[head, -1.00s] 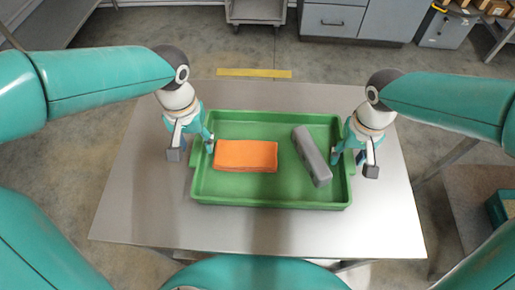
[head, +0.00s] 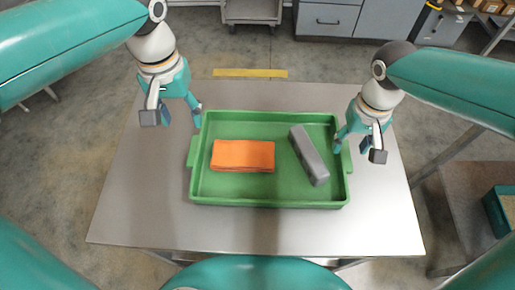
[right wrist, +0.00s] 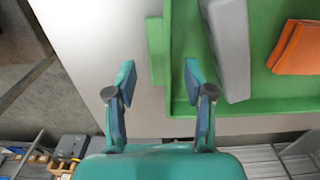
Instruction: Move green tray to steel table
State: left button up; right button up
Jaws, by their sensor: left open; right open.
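The green tray (head: 270,190) lies flat on the steel table (head: 260,232). It holds an orange folded cloth-like block (head: 243,156) and a grey bar (head: 309,156). My left gripper (head: 174,115) is open and empty, above the table just off the tray's left back corner. My right gripper (head: 357,148) is open at the tray's right side, near the handle there. In the right wrist view the right gripper's fingers (right wrist: 160,85) are spread, one on each side of the tray's side wall (right wrist: 183,100) as seen from above. I cannot tell whether they touch it.
A yellow floor strip (head: 250,73) lies behind the table. Grey cabinets (head: 340,18) and a cart (head: 251,10) stand at the back. A lower brown surface with a green bin (head: 500,210) is at the right. The table's front is clear.

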notch_tip(320, 180, up, 7)
dwell(0.3)
dwell(0.5)
